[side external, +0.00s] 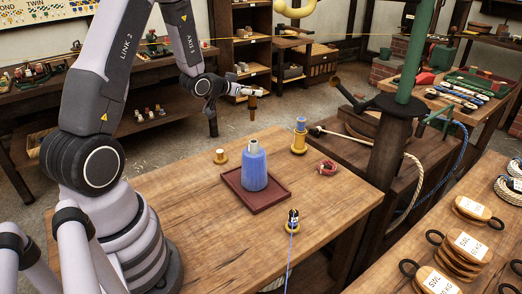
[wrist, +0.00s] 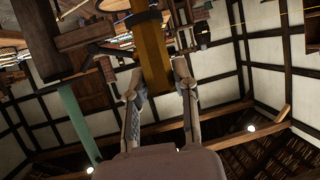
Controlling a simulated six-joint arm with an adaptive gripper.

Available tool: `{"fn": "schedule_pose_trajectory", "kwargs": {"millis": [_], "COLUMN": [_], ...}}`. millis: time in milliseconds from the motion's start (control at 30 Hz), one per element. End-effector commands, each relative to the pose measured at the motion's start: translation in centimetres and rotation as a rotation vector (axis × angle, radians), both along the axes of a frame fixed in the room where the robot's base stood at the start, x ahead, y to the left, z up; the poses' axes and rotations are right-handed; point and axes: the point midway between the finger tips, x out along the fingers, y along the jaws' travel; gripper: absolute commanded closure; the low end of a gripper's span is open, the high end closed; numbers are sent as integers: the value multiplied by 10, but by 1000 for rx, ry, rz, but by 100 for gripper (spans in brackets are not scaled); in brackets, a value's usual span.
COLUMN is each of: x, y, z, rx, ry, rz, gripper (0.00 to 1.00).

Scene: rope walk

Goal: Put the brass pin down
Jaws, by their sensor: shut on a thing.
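My gripper (side external: 247,91) is up in the air above and beyond the wooden table (side external: 160,200), its fingers pointing to the right. It is shut on the brass pin (side external: 252,102), which hangs upright at the fingertips, clear of any surface. In the wrist view the golden pin (wrist: 153,55) shows as a thick bar between the two fingers (wrist: 157,78). The pin's far end runs out of the top of that view.
A green post (side external: 412,70) rises at right. The table's front left is bare.

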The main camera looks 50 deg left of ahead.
Motion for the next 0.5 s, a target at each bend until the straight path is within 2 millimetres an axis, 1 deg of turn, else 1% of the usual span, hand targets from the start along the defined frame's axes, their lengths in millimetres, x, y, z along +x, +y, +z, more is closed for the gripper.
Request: {"fn": "schedule_pose_trajectory", "kwargs": {"millis": [33,233,300,433,500], "x": [-9,-35,-33,-32,-32], "y": [12,41,37,37,37], "z": [1,1,-12,-27,-38], "rx": [0,-4,-7,-5,-7], "ry": [-2,-4,0,0,0], "rz": [25,92,83,81,82], "gripper": [100,100,100,100,100]}}
